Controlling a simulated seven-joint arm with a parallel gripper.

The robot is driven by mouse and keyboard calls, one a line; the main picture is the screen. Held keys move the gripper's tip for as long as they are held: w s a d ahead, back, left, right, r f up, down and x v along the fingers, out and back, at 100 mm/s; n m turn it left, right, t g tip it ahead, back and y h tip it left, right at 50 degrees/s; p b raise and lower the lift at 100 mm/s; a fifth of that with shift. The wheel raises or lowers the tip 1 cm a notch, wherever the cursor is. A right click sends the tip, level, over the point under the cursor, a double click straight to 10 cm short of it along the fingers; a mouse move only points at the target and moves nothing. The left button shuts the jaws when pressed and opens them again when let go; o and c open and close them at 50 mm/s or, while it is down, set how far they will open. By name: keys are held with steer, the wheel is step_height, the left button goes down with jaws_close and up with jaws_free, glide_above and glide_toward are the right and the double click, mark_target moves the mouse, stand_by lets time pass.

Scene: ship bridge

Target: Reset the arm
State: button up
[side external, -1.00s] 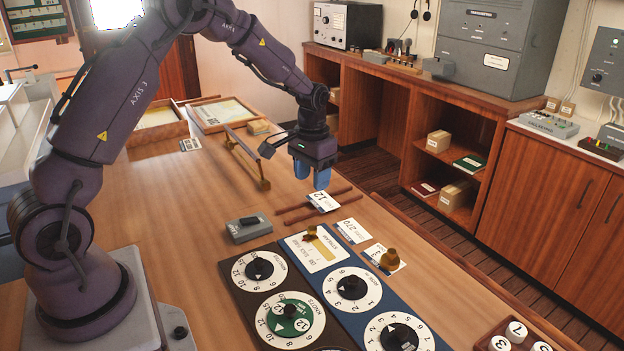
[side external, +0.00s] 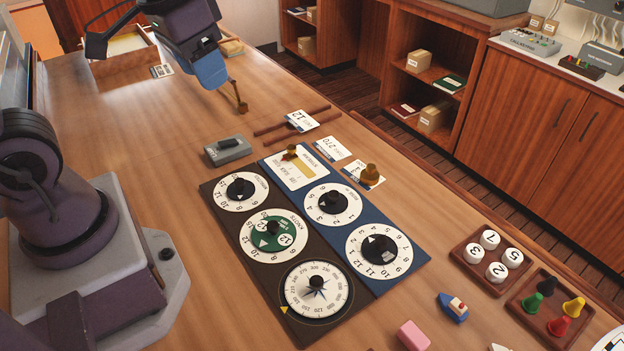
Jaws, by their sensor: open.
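My gripper (side external: 207,74) hangs at the upper left of the side external view, above the far part of the wooden table (side external: 110,125). Its blue fingers point down and it is open. I see nothing between the fingers. It is well apart from the dial boards. Part of my arm is cut off by the top edge.
Trays of numbered discs (side external: 470,253) and coloured pawns (side external: 525,310) are at lower right. The left middle of the table is clear.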

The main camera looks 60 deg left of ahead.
steer(key=shift+s+d+r+m+t, duration=0.15)
steer(key=shift+s+d+r+t, duration=0.25)
steer(key=shift+s+r, duration=0.25)
steer(key=shift+s+d+r+m+t, duration=0.2)
steer(key=shift+s+d+r+t, duration=0.15)
steer(key=shift+s+r+t, duration=0.3)
steer(key=shift+s+d+r+m+t, duration=0.15)
steer(key=shift+s+d+r+t, duration=0.2)
steer(key=shift+s+r, duration=0.3)
